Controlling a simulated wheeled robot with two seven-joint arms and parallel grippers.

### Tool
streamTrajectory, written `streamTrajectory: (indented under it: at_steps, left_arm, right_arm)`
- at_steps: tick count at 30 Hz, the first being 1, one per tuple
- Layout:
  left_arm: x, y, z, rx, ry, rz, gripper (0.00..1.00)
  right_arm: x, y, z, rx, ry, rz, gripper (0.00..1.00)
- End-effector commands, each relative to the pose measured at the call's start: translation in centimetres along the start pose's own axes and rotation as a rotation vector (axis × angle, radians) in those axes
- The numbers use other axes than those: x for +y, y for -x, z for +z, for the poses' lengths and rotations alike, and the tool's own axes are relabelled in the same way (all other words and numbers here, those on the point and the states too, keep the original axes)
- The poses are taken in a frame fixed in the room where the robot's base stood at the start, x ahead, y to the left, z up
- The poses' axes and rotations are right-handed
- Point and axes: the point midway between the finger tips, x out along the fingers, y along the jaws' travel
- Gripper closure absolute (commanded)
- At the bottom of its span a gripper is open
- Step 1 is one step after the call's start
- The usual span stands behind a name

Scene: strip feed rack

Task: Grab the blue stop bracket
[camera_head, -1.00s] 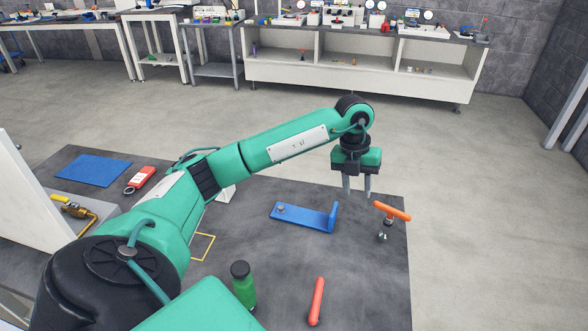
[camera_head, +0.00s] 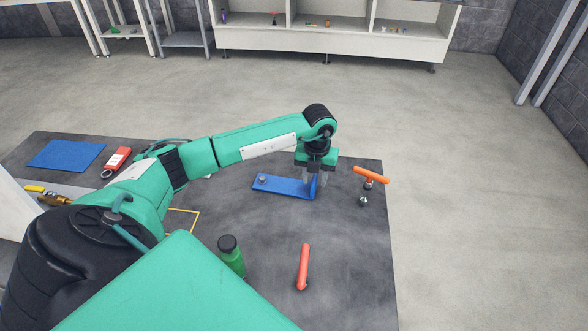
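The blue stop bracket (camera_head: 286,187) lies on the dark table top, a flat plate with a round knob at its left end and a short upright flange at its right end. My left gripper (camera_head: 316,179) points down over the flange end. Its two fingers are apart, and the flange shows between them, partly hidden. I cannot tell whether either finger touches it. My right gripper is not in view.
An orange-handled tool (camera_head: 371,175) stands close to the right of the bracket. A red-orange bar (camera_head: 303,267) and a green bottle (camera_head: 231,257) are nearer. A blue mat (camera_head: 66,155) and red device (camera_head: 116,161) lie at left.

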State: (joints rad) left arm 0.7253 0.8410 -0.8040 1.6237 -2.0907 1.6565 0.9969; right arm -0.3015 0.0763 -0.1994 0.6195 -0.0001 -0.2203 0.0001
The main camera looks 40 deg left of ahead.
Motion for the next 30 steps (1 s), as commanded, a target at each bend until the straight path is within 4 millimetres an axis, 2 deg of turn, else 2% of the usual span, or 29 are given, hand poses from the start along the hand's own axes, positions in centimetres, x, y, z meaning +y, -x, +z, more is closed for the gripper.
streamTrajectory:
  at_steps: [1, 6, 13, 14, 19, 30]
  left_arm:
    - [0.1, -0.6, -0.1, 0.004, 0.001, 0.002, 0.64]
    - [0.1, -2.3, 0.0, 0.001, 0.001, 0.000, 0.64]
    - [0.0, -2.5, 0.0, -0.001, 0.001, 0.000, 0.64]
    - [0.0, -2.5, 0.0, -0.001, 0.001, 0.000, 0.68]
    - [0.0, -2.5, 0.0, -0.001, 0.001, 0.000, 1.00]
    - [0.0, -2.3, 0.1, -0.002, 0.001, -0.001, 1.00]
  right_arm:
    - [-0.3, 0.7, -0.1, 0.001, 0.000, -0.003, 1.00]
    - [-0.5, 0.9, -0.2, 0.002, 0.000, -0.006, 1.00]
    - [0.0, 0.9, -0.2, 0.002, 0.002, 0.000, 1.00]
    - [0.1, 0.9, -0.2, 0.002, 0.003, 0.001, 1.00]
    - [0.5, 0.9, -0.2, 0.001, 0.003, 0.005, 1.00]
    - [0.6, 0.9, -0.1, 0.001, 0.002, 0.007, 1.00]
